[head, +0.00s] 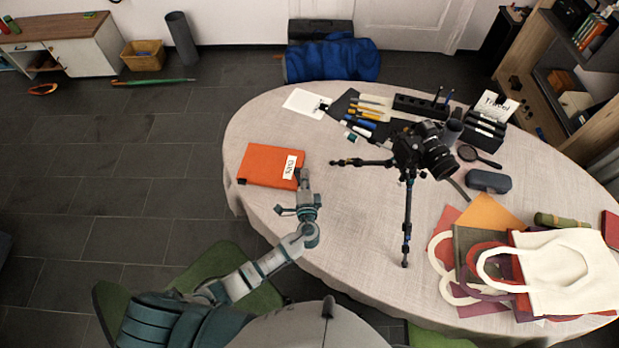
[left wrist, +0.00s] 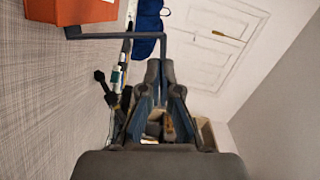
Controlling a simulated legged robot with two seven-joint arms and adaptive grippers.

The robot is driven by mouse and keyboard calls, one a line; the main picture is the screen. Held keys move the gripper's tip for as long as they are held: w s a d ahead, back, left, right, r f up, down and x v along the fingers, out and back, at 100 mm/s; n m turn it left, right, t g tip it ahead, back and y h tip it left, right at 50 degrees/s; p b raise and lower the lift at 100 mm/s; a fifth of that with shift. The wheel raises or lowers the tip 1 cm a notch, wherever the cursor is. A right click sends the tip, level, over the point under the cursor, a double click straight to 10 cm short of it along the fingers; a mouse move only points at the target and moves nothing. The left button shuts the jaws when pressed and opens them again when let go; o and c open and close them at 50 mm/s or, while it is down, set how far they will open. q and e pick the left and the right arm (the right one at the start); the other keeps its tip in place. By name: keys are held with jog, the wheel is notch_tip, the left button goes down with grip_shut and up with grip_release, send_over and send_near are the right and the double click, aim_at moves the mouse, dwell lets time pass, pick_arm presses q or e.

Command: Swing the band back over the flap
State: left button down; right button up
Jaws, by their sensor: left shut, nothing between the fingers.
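An orange folder-like case (head: 268,164) with a white label lies on the left part of the table; in the left wrist view its corner (left wrist: 72,12) shows at the top left. A thin grey L-shaped band (left wrist: 120,36) extends from the case and bends down near my fingertips in that view. I cannot tell whether it touches them. I cannot make out the flap's edge. My left gripper (head: 303,181) is at the right side of the case, shut and empty; its fingers (left wrist: 160,72) also show in the left wrist view. My right gripper is not in view.
A black tripod with camera (head: 407,160) stands right of my left gripper. Pens, a white card (head: 305,103) and black holders lie at the back. Cloth bags (head: 560,270) cover the right front of the pale table (head: 345,225). Bare cloth lies between gripper and tripod.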

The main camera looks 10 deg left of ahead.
pick_arm(q)
jog(key=a+n, duration=0.1)
jog(key=a+n+b, duration=0.1)
jog(key=n, duration=0.1)
jog(key=shift+s+a+r+g+h, duration=0.1)
jog(key=shift+a+r+g+h, duration=0.1)
jog(key=shift+g+h, duration=0.1)
jog(key=shift+a+n, duration=0.7)
jog(key=shift+n, duration=0.3)
jog(key=a+n, duration=0.1)
jog(key=a+f+n+h, duration=0.1)
jog(key=a+n, duration=0.1)
jog(key=shift+a+g+h, duration=0.3)
jog(key=shift+g, duration=0.1)
jog(key=shift+a+f+n, duration=0.15)
jog(key=shift+a+n, duration=0.15)
jog(key=shift+a, duration=0.05)
jog(key=shift+a+f+n+h, duration=0.4)
jog(key=shift+a+f+n, duration=0.15)
jog(key=shift+n, duration=0.35)
jog(key=shift+s+a+f+n, duration=0.1)
jog(key=shift+a+f+n, duration=0.15)
jog(key=shift+f+n, duration=0.1)
jog(key=shift+a+f, duration=0.45)
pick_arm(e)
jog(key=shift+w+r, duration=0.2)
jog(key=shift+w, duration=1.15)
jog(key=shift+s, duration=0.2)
